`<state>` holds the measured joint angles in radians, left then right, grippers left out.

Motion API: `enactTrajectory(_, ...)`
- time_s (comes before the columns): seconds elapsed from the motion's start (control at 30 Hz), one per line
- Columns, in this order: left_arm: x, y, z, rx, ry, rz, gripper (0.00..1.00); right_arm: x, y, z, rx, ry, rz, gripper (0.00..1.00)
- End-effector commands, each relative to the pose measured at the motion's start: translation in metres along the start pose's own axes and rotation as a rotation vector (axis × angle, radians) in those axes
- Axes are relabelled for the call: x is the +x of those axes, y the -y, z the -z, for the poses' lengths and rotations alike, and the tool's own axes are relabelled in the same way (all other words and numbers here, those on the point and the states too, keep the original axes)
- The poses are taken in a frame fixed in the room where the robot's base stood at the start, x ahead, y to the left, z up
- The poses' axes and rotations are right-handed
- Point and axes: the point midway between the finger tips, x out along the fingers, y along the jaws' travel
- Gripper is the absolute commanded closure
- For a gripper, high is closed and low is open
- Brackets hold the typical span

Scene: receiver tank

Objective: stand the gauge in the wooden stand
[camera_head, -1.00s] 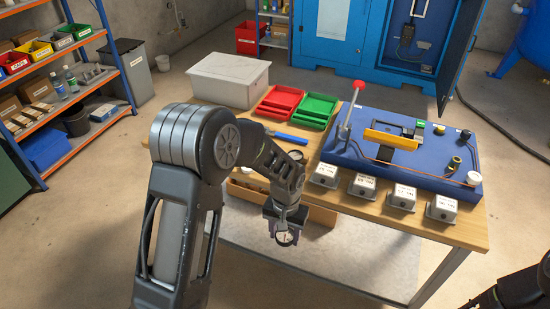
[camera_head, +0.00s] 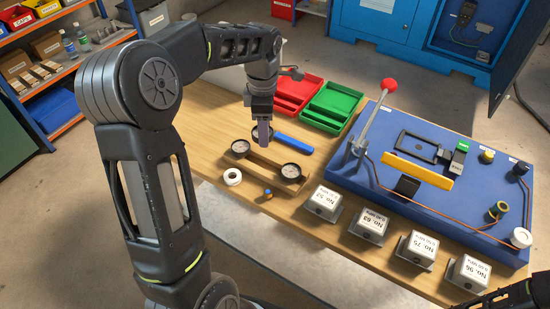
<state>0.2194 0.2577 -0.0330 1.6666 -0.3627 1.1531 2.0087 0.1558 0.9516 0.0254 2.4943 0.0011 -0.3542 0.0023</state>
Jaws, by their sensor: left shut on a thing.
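The wooden stand (camera_head: 266,167) is a low block on the table. One round gauge (camera_head: 240,147) is at its left end and another gauge (camera_head: 291,171) at its right end, white dials up. My left gripper (camera_head: 263,141) points down just behind the stand's middle. It is shut on a third gauge (camera_head: 257,134), whose dial is partly hidden behind the fingers. I cannot tell whether this gauge touches the stand or table. My right gripper is out of view; only a dark part of my right arm shows at the bottom right.
A blue-handled tool (camera_head: 293,143) lies just right of the held gauge. A white ring (camera_head: 232,177) and a small orange-and-blue piece (camera_head: 267,194) lie in front. Red (camera_head: 296,93) and green (camera_head: 333,105) trays, a blue panel (camera_head: 448,207) with a lever and several labelled blocks (camera_head: 369,227) occupy the right.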

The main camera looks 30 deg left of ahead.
Motion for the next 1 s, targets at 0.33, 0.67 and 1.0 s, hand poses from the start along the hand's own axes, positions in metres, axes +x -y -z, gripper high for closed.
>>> enactTrajectory(0.33,0.004,0.000,0.000,0.000,-0.001,0.001,1.00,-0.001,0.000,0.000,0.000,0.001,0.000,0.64)
enactTrajectory(0.67,0.056,0.000,0.000,0.001,-0.001,0.002,1.00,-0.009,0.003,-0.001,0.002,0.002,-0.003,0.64)
enactTrajectory(1.0,0.063,-0.001,0.000,0.001,0.000,-0.001,1.00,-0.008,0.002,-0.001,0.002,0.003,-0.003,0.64)
